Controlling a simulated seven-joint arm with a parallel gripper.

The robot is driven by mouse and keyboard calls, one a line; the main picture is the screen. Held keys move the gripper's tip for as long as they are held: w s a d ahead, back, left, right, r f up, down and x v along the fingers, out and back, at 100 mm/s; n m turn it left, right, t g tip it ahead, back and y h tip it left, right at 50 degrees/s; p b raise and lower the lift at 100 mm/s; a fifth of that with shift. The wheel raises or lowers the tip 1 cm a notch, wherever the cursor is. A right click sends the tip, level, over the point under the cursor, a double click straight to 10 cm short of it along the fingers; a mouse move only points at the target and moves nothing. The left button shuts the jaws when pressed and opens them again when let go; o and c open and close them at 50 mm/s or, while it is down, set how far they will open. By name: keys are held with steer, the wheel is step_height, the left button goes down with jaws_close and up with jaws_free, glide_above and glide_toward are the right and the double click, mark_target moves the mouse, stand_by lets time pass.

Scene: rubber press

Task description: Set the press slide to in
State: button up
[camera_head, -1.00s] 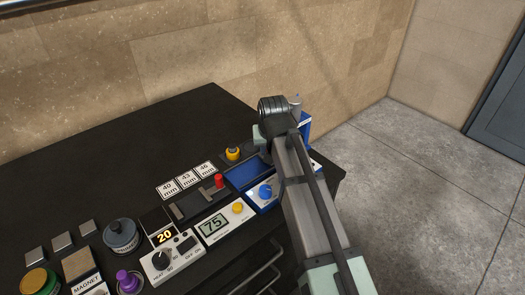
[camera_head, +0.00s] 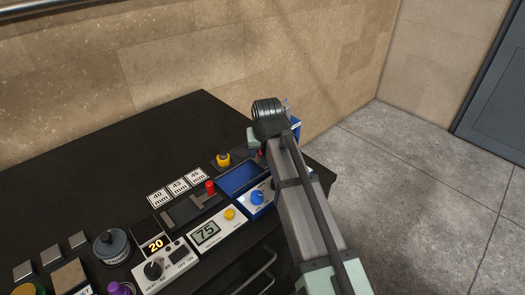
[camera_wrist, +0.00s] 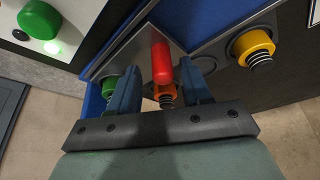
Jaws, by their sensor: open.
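In the wrist view, a red handle (camera_wrist: 161,62) stands on a grey metal plate at the edge of a blue surface (camera_wrist: 205,22); it appears to be the press slide's handle. My gripper (camera_wrist: 167,72) is open, with its two dark blue fingers on either side of the red handle. Whether either finger touches it I cannot tell. In the head view, the blue press (camera_head: 235,180) lies at the table's right end, and my arm covers part of it. My fingers are hidden there. How far in or out the slide is cannot be told.
A yellow spring button (camera_wrist: 252,46), a green button (camera_wrist: 108,85) and an orange button (camera_wrist: 165,96) lie close to my fingers. In the head view, a blue knob (camera_head: 257,197), a 75 display (camera_head: 206,232) and a red-topped lever (camera_head: 210,187) stand left of my arm. The table's back left is clear.

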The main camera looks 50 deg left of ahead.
steer(key=v, duration=1.3)
steer(key=shift+r, duration=0.2)
